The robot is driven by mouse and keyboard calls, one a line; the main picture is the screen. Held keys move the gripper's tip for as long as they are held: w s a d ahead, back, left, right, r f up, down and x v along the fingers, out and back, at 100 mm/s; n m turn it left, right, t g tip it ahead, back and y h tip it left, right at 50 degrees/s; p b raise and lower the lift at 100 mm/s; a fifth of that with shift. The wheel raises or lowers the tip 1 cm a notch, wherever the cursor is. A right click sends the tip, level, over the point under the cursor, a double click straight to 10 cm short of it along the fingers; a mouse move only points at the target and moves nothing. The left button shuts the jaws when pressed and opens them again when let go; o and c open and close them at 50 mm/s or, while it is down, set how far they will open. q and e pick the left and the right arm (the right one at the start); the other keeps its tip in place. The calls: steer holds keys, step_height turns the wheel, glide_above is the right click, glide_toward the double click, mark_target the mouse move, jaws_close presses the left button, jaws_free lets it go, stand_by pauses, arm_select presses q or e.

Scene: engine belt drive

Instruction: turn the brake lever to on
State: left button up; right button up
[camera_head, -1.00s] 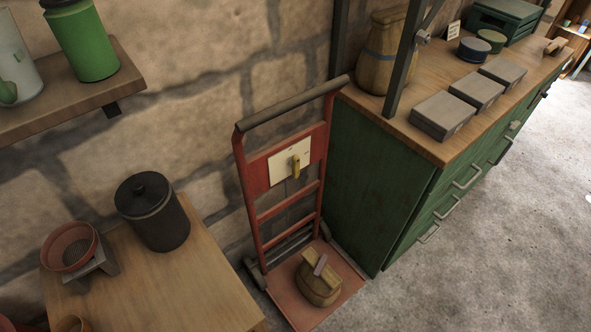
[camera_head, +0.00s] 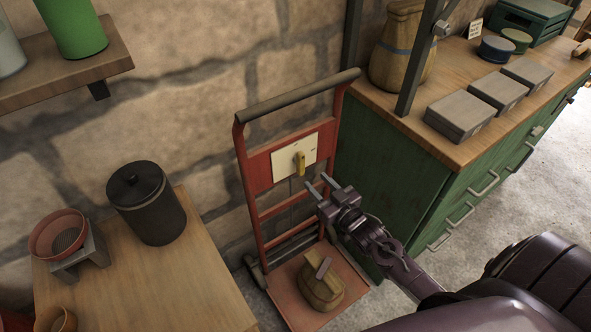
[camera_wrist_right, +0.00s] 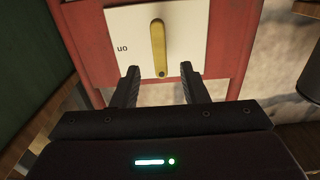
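The brake lever (camera_head: 300,163) is a short yellow bar on a white plate (camera_head: 283,162) fixed to the red upright frame. In the right wrist view the lever (camera_wrist_right: 158,46) stands nearly straight across the plate, with a dark pivot at its lower end. The plate's marking "on" shows upside down there, left of the lever. My right gripper (camera_head: 319,182) is open and empty, a little below and right of the lever in the head view. In the wrist view its two fingers (camera_wrist_right: 160,78) point at the plate, one either side of the lever's line, apart from it. My left gripper is not in view.
The red hand-truck frame (camera_head: 246,190) stands against the stone wall, with a brown weight (camera_head: 318,290) on its base. A green cabinet (camera_head: 390,185) is close on the right. A wooden table (camera_head: 165,285) with a dark canister (camera_head: 147,205) is at left.

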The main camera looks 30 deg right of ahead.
mark_target(303, 167)
steer(key=w, duration=0.4)
steer(key=w+a, duration=0.1)
steer(key=w, duration=0.1)
steer(key=shift+w, duration=0.35)
jaws_close()
